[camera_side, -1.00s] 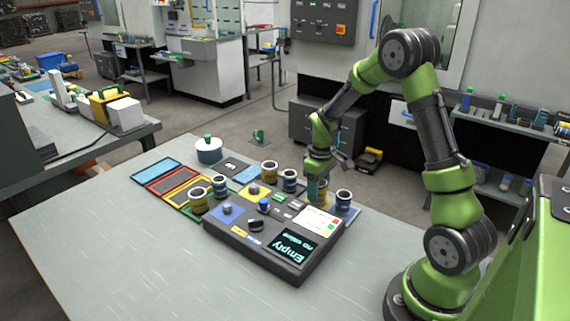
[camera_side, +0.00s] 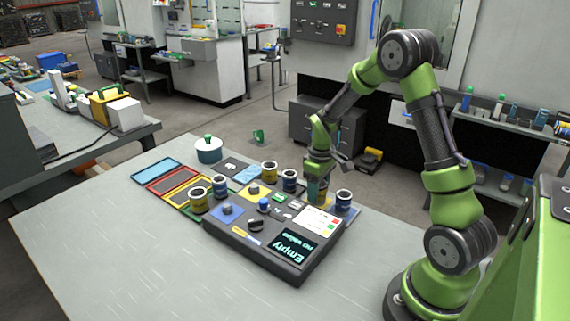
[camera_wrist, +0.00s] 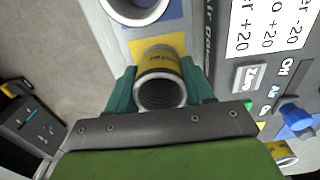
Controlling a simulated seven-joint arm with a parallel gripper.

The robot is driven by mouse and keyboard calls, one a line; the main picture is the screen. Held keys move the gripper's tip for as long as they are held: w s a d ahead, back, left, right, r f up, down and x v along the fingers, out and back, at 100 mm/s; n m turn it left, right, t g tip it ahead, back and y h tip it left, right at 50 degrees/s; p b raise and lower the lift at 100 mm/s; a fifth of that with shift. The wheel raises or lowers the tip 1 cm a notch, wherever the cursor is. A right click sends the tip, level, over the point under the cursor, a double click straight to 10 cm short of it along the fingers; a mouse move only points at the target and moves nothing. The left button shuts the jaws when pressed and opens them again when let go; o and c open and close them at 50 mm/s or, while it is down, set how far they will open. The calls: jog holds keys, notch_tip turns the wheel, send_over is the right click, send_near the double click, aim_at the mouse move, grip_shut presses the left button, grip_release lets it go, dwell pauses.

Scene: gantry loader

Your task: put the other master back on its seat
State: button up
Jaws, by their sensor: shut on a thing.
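My gripper (camera_wrist: 160,92) is shut on a yellow ring-shaped master (camera_wrist: 160,72), its teal fingers on either side. Part of the word "master" shows on its label. A yellow seat patch (camera_wrist: 158,42) shows just beyond the held master; I cannot tell whether the master touches it. In the side view my gripper (camera_side: 318,186) is low behind the gauge box (camera_side: 262,262), and its fingers mostly hide the held master. A dark blue master (camera_side: 343,200) stands upright just right of it, and its white rim shows at the top of the wrist view (camera_wrist: 135,8).
Yellow masters (camera_side: 269,172) (camera_side: 198,201) and blue ones (camera_side: 289,182) (camera_side: 220,188) stand around the box. The box's display reads "Empty". The table's front left (camera_side: 120,260) is clear.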

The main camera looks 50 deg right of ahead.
jog(key=o, duration=1.7)
jog(key=shift+r, duration=0.1)
notch_tip(320, 180, up, 9)
jog(key=shift+f, duration=0.1)
dwell(0.6)
